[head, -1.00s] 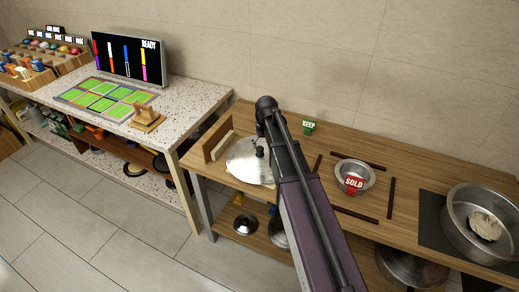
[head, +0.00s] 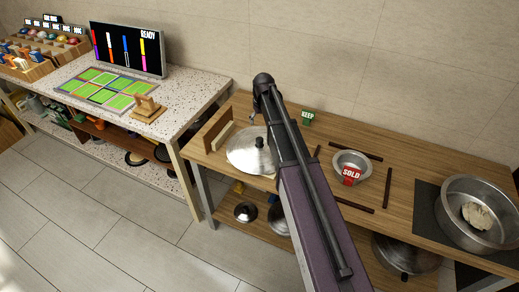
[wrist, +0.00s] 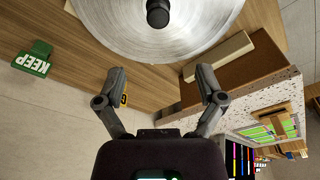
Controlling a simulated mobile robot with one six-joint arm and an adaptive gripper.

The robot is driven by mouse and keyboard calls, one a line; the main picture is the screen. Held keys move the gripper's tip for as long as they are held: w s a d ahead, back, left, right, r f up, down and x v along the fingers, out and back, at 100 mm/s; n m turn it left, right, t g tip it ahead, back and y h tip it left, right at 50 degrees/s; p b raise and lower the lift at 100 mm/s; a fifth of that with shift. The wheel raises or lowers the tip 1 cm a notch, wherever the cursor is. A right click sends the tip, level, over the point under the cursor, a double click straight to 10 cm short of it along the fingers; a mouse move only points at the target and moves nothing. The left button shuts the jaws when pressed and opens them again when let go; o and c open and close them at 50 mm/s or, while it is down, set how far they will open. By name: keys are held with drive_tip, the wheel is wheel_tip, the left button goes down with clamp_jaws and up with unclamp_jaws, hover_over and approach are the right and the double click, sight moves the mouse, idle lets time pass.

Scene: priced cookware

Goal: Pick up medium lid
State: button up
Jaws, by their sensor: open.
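A silver domed lid (head: 243,152) with a black knob lies on the left part of the wooden table; I take it as the medium lid. It also shows in the wrist view (wrist: 110,18), cut off at the top, with its black knob (wrist: 157,14) centred there. My gripper (wrist: 161,75) is open and empty, its two fingers spread apart from the lid and pointing towards it. In the head view my arm hides most of the gripper and the lid's right edge.
The wooden table (head: 410,205) also holds a wooden rack (head: 217,132), a green KEEP sign (head: 307,117), a SOLD sign (head: 351,176) at a small pot (head: 357,161), dark strips and a large pot (head: 482,213). More lids, including a small one (head: 245,212), lie on the shelf below.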

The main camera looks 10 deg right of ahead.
sight(260, 139)
drive_tip(key=shift+w+a+f+b, duration=0.1)
drive_tip(key=shift+w+f+b, duration=0.1)
drive_tip(key=shift+f+b, duration=1.1)
drive_tip(key=shift+w+d+f+b, duration=0.1)
drive_tip(key=shift+w+f+b, duration=0.05)
drive_tip(key=shift+f+b, duration=1.2)
drive_tip(key=shift+w+a+f+b, duration=0.1)
drive_tip(key=shift+w+f+b, duration=0.1)
drive_tip(key=shift+f+b, duration=1.1)
drive_tip(key=shift+f, duration=0.2)
wheel_tip(260, 139, down, 3)
drive_tip(key=b, duration=0.3)
drive_tip(key=shift+f, duration=0.2)
drive_tip(key=shift+w+f+b, duration=0.2)
drive_tip(key=shift+f+b, duration=0.6)
drive_tip(key=shift+b, duration=0.2)
clamp_jaws()
